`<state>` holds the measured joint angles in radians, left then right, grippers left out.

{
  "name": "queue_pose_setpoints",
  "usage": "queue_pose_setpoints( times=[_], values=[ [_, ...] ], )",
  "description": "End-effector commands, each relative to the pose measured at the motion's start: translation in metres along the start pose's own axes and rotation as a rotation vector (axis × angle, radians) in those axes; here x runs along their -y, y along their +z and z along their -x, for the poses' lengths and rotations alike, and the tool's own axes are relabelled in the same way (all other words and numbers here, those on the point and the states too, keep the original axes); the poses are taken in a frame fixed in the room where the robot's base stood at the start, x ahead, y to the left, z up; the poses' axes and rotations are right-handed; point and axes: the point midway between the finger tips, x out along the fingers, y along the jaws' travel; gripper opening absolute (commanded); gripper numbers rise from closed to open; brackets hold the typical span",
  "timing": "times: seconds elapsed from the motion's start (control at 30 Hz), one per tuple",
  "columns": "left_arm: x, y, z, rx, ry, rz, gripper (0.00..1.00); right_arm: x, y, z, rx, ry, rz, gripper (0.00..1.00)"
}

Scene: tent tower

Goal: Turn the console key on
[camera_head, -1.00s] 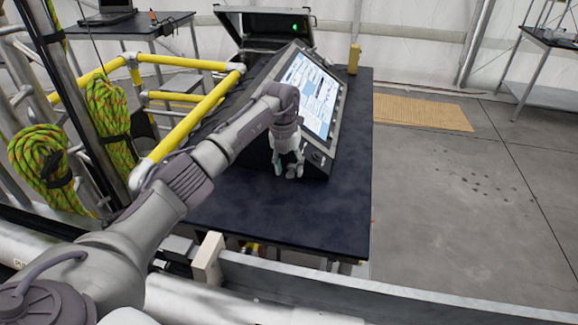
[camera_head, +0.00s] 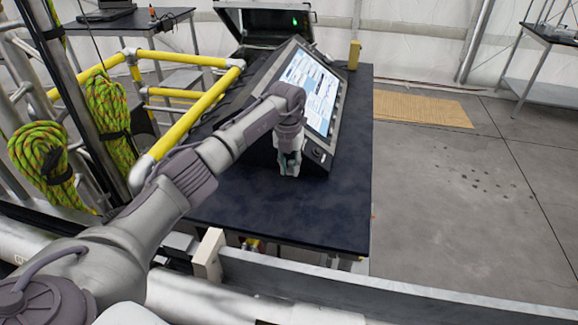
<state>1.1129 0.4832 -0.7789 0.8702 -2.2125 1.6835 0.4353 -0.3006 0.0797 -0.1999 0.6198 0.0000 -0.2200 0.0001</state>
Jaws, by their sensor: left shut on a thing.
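The console (camera_head: 322,98) stands on the dark table with its lit screen tilted up and facing right. A row of small controls runs along its right edge, with a round knob or key switch (camera_head: 318,154) near the bottom corner. My left gripper (camera_head: 289,170) points down at the console's lower front corner, left of that round control. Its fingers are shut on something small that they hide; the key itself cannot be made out. My right gripper is not in view.
The dark table (camera_head: 300,214) is bare in front of the console. A yellow object (camera_head: 354,55) stands at its back. Yellow railings (camera_head: 195,115) and coiled green ropes (camera_head: 42,160) are at left. An open case (camera_head: 265,30) is behind.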

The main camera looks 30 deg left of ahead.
Motion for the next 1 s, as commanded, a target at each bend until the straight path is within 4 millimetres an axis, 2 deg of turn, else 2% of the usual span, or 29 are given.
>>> queue_pose_setpoints(
  times=[0.4, 0.43, 0.57, 0.87, 1.0],
  values=[
    [0.001, 0.001, 0.001, 0.002, 0.048, 0.001, 0.00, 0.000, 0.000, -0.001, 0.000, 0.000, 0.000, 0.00],
    [0.001, 0.001, 0.001, 0.002, 0.048, 0.001, 0.30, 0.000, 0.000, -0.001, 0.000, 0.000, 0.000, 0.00],
    [0.001, 0.001, 0.001, 0.002, 0.048, 0.001, 0.50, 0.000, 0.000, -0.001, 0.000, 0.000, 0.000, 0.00],
    [0.001, 0.000, 0.002, 0.002, 0.048, 0.001, 0.50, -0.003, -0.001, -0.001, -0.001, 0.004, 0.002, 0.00],
    [0.002, 0.001, 0.014, 0.003, 0.048, 0.000, 0.50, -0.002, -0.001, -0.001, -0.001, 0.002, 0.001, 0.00]
  ],
)
